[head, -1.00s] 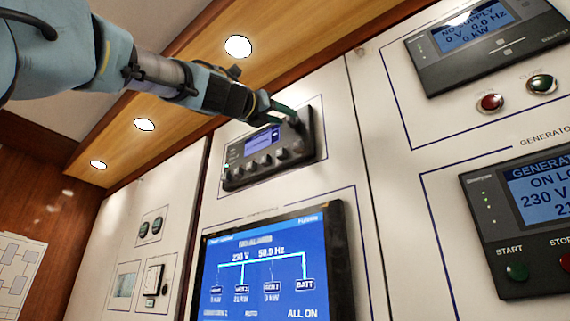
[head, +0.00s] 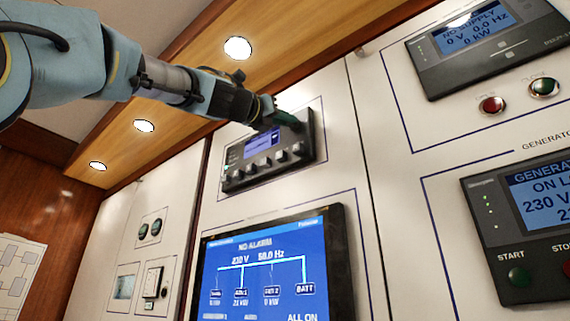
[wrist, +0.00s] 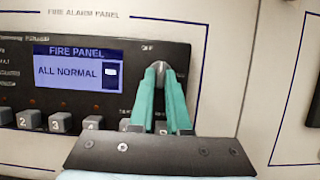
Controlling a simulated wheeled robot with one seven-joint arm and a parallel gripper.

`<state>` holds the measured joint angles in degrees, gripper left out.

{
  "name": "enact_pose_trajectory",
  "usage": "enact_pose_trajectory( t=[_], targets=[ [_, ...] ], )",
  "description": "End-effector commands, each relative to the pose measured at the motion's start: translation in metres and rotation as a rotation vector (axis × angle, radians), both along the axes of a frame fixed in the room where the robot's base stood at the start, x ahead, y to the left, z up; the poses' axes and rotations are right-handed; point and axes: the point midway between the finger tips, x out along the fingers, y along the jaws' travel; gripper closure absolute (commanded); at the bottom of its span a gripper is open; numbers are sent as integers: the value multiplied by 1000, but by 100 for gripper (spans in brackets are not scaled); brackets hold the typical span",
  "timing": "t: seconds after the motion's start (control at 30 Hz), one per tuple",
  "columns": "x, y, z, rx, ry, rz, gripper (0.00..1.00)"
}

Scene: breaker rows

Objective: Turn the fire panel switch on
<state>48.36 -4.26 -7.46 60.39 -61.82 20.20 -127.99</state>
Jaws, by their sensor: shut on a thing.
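The black fire panel (head: 238,179) is mounted on the white wall, and it fills much of the wrist view (wrist: 20,85). Its blue screen (wrist: 78,72) reads "FIRE PANEL" and "ALL NORMAL". The grey switch knob (wrist: 160,71) is at the right of the screen, with a small "OFF" label above it. My gripper (wrist: 160,76) is shut on this knob, one teal finger on each side. The fingers hide its lower part, so I cannot tell its exact angle. In the head view my gripper (head: 284,121) meets the panel's upper right and covers the knob.
A row of grey numbered buttons (wrist: 60,122) runs under the screen, close to my fingers. A large blue display (head: 265,265) is below the panel. Generator panels (head: 530,225) are at the right. A wooden ceiling strip with lamps (head: 237,47) is near my arm.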

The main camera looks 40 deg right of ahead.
Motion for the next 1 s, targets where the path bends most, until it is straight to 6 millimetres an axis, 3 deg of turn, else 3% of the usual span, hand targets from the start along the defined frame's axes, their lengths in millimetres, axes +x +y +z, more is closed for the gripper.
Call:
enact_pose_trajectory(
  t=[0.57, 1.0],
  targets=[
    [1, 0, -1, 12, -47, 0, 100],
    [5, 1, 0, 99, -371, 2, 100]
  ],
)
